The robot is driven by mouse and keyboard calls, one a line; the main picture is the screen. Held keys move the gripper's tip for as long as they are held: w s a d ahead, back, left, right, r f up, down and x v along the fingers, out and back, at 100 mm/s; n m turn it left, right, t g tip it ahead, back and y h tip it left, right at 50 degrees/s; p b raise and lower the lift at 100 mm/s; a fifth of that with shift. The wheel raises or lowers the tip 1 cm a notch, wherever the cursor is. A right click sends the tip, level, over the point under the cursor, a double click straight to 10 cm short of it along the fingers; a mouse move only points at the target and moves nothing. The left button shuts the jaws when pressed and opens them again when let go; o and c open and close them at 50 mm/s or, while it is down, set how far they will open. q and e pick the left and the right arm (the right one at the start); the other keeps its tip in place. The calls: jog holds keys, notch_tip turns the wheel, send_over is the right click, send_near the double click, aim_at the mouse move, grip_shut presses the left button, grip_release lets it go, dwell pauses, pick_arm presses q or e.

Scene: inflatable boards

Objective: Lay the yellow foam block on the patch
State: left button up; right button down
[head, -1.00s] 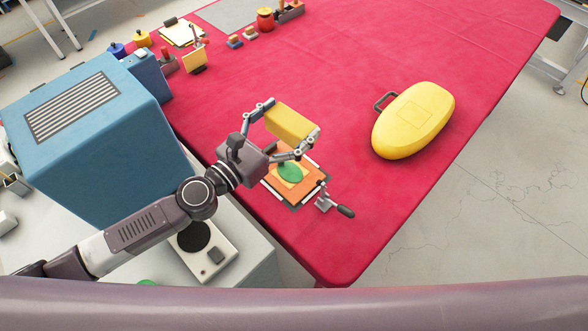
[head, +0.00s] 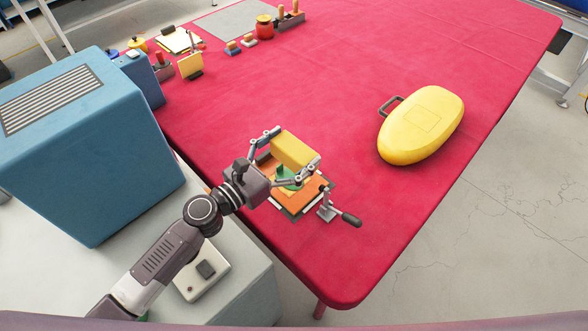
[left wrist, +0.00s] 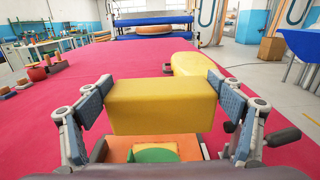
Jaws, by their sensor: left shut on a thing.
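My left gripper (head: 292,150) is shut on the yellow foam block (head: 294,147), with a finger at each end. The block hangs level above the orange board (head: 307,201). The green patch (head: 284,180) lies on that board, partly hidden by the block and the gripper. In the left wrist view, the block (left wrist: 162,106) spans between the fingers. There, the green patch (left wrist: 140,155) shows below the block, and a gap seems to separate them. My right gripper is not in view.
A clamp with a black handle (head: 350,219) stands at the board's right corner. A large yellow inflatable (head: 425,124) lies to the right on the red table (head: 355,180). A blue box (head: 85,150) stands left. Small items sit at the far edge.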

pick_arm(q)
notch_tip(320, 180, down, 5)
jog(key=shift+f+b, duration=0.1)
jog(key=shift+b, duration=0.85)
jog(key=shift+f+b, duration=0.55)
jog(key=shift+f, duration=0.15)
jog(key=o, duration=0.7)
jog(key=shift+o, duration=0.2)
jog(key=shift+r, duration=0.1)
